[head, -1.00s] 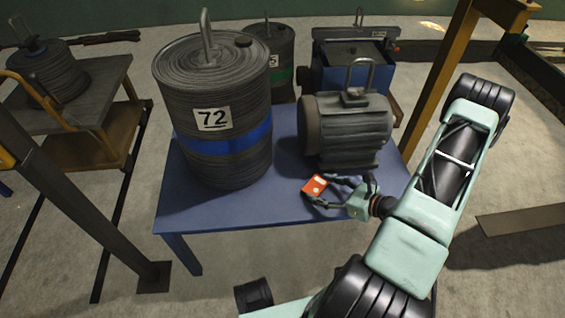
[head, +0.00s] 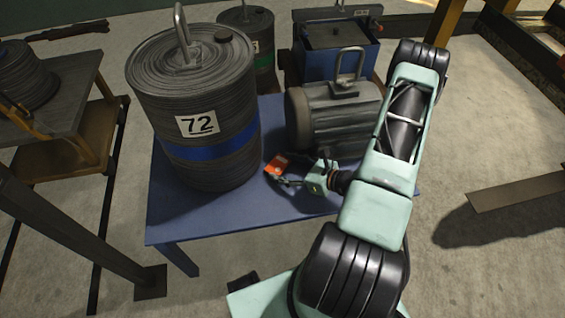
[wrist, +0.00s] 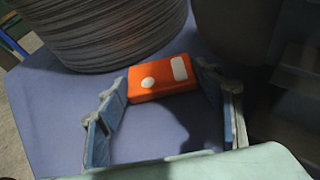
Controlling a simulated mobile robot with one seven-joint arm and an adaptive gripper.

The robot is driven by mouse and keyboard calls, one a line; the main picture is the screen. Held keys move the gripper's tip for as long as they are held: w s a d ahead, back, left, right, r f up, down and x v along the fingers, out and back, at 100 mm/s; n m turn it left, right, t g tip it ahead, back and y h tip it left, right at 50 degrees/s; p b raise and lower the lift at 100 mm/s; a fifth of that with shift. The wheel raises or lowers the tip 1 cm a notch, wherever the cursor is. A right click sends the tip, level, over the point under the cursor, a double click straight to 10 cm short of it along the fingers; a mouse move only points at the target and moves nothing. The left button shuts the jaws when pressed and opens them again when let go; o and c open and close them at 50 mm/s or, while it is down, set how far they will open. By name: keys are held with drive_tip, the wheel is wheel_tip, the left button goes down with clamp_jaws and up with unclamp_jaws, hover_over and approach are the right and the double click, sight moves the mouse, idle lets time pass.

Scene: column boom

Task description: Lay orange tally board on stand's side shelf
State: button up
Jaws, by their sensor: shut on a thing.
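The orange tally board (head: 277,166), a small orange block with white marks, is at the blue table between the drum marked 72 and the grey motor. In the wrist view the board (wrist: 158,80) lies between the fingertips, touching both. My gripper (head: 279,171) is shut on it; it also shows in the wrist view (wrist: 163,82). I cannot tell whether the board is resting on the table or just above it. A stand at the left has a brown lower shelf (head: 60,165); I cannot tell whether this is the side shelf.
The drum (head: 197,85) stands close to the left of the board, and the motor (head: 335,115) close behind it. The blue table (head: 200,220) is bare along its front edge. A dark post (head: 80,235) slants between table and left stand. A blue machine (head: 335,55) stands behind.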

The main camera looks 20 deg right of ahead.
drive_tip(key=shift+f, duration=0.15)
drive_tip(key=shift+f, duration=0.15)
drive_tip(key=o, duration=1.1)
drive_tip(key=shift+c, duration=0.2)
